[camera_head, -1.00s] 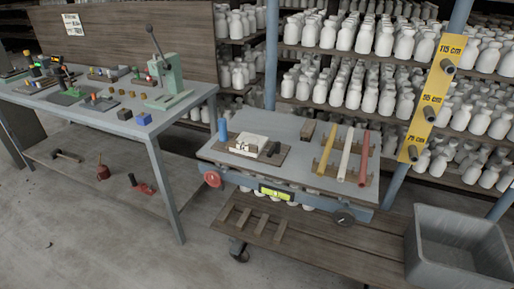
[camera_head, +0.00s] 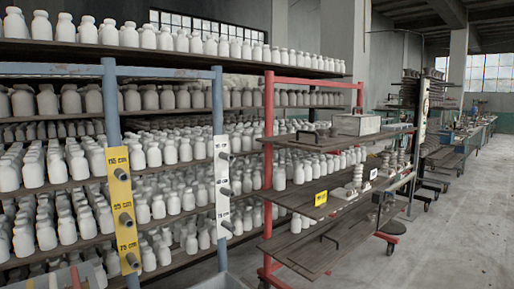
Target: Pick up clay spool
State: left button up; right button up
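I cannot make out a clay spool for certain. Small pale stacked pieces (camera_head: 357,176) stand on the middle shelf of a wheeled wooden rack, and they are too small to identify. More pale rounded pieces (camera_head: 388,163) stand further along the same shelf. Neither of my grippers is in view.
Shelves of white bottles (camera_head: 150,155) fill the left. Yellow (camera_head: 122,200) and white (camera_head: 222,185) height-marked posts carry pegs. A red-framed rack (camera_head: 268,150) stands centre. A pale box (camera_head: 356,124) sits on top of the wheeled rack. Floor (camera_head: 450,235) is open at right.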

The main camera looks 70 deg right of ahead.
aim_at(321, 133)
jog(key=z, duration=2.8)
jog(key=i+l+z, duration=0.15)
jog(key=z, duration=1.15)
jog(key=i, duration=2.2)
jog(key=i+l, duration=0.15)
jog(key=i, duration=2.05)
jog(key=i+u, duration=0.1)
jog(key=u, duration=0.3)
jog(key=i+u, duration=0.1)
jog(key=u, duration=0.7)
jog(key=i+l+u, duration=0.15)
jog(key=u, duration=0.3)
jog(key=l+u, duration=0.1)
jog(key=u, duration=0.3)
